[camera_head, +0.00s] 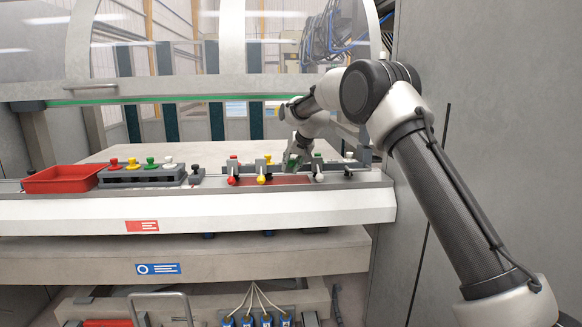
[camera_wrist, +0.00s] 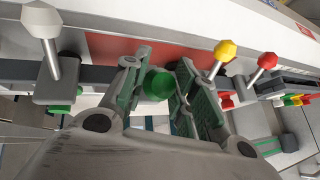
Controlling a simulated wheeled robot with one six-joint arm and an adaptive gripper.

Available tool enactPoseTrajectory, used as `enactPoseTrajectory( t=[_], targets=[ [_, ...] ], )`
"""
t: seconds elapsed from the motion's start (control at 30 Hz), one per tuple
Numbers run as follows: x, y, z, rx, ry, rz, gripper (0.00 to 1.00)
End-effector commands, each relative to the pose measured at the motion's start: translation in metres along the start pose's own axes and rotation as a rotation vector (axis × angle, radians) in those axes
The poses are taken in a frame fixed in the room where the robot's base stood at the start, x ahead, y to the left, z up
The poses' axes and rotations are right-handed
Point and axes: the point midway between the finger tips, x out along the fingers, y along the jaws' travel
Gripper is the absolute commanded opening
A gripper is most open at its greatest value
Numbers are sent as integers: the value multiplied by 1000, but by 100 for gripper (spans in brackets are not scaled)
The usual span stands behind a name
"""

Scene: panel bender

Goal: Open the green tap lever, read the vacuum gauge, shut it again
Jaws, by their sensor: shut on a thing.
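The green tap lever's round knob (camera_wrist: 158,84) shows in the wrist view between the two fingers of my gripper (camera_wrist: 163,88). My gripper is shut on this knob. In the head view my gripper (camera_head: 291,162) is at the row of taps on the machine's front ledge, and it largely hides the green lever there. The lever's stem and body are mostly hidden in the wrist view, so its angle is hard to tell. I cannot make out a vacuum gauge in either view.
A white-knobbed lever (camera_wrist: 42,20) stands on one side of my gripper. A yellow lever (camera_wrist: 225,50) and a red lever (camera_wrist: 267,61) stand close on the other. A red tray (camera_head: 62,180) and a block with coloured knobs (camera_head: 142,176) sit farther left on the ledge.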

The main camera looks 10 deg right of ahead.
Motion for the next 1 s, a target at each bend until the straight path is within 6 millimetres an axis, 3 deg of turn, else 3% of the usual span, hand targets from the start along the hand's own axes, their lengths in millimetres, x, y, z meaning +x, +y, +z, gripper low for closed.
enactPoseTrajectory(
  t=[0.7, 0.73, 0.8, 0.83, 1.0],
  targets=[
    [-2, -1, -2, 20, -75, 5, 0],
    [-2, -1, -2, 20, -75, 5, 31],
    [-2, -1, -2, 20, -75, 5, 44],
    [-2, -1, -3, 20, -75, 5, 50],
    [-3, -1, -3, 20, -74, 5, 51]
  ],
)
